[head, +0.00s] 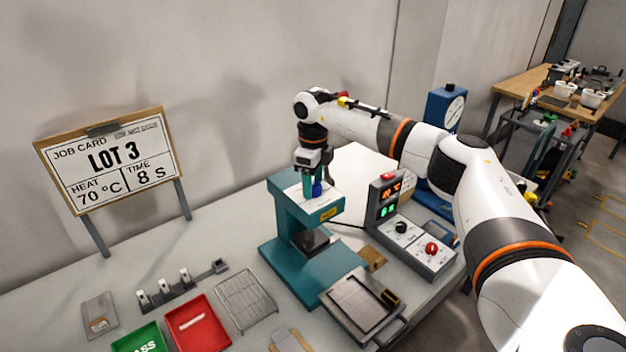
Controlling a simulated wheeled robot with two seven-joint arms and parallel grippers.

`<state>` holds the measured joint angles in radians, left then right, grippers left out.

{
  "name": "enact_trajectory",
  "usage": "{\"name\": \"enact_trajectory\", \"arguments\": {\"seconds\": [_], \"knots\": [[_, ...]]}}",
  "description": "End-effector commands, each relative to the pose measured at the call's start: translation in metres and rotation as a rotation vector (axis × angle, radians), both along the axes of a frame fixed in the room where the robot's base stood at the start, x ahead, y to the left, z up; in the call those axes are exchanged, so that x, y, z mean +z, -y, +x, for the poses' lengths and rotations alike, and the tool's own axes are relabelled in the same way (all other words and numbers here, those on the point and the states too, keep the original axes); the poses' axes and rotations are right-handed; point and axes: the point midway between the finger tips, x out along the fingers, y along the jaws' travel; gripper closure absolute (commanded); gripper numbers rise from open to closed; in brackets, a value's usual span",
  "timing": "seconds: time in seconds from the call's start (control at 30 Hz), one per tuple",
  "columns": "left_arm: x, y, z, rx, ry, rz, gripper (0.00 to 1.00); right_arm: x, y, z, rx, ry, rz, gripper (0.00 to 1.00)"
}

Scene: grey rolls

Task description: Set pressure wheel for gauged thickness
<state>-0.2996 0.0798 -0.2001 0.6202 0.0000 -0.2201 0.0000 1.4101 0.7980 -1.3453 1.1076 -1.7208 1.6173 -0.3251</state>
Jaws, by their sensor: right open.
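The teal press (285,235) stands in the middle of the bench. A small blue part (317,189), likely the pressure wheel, shows on its top. My right gripper (312,186) is open and points down over the press top, close to the blue part. I cannot tell whether the fingers touch it. A blue stand with a round white dial (453,112), perhaps the thickness gauge, is behind my right arm, which partly hides it. The dial is too small to read. My left gripper is out of view.
A control box (427,262) with lit displays and knobs stands right of the press. A metal tray (355,318) lies in front. A red tray (198,325), a green tray (138,340) and a wire rack (245,300) are at left. A job card (108,160) reads LOT 3.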

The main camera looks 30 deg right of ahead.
Motion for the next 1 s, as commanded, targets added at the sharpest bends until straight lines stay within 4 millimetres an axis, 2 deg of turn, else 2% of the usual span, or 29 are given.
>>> {"name": "enact_trajectory", "arguments": {"seconds": [0.17, 0.27, 0.5, 0.7, 1.0], "knots": [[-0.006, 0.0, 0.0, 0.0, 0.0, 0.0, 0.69, 0.01, 0.0, 0.001, 0.0, 0.002, 0.0, 0.41], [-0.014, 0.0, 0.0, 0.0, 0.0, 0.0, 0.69, 0.026, -0.001, 0.001, 0.001, 0.005, 0.001, 0.41], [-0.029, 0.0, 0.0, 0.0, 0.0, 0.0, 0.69, 0.079, -0.001, 0.001, -0.001, 0.006, 0.0, 0.41], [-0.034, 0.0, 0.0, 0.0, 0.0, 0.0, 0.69, 0.11, 0.0, 0.001, 0.0, 0.004, 0.0, 0.41], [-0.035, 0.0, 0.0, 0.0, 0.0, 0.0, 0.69, 0.121, 0.0, 0.0, 0.0, 0.0, 0.0, 0.41]]}}
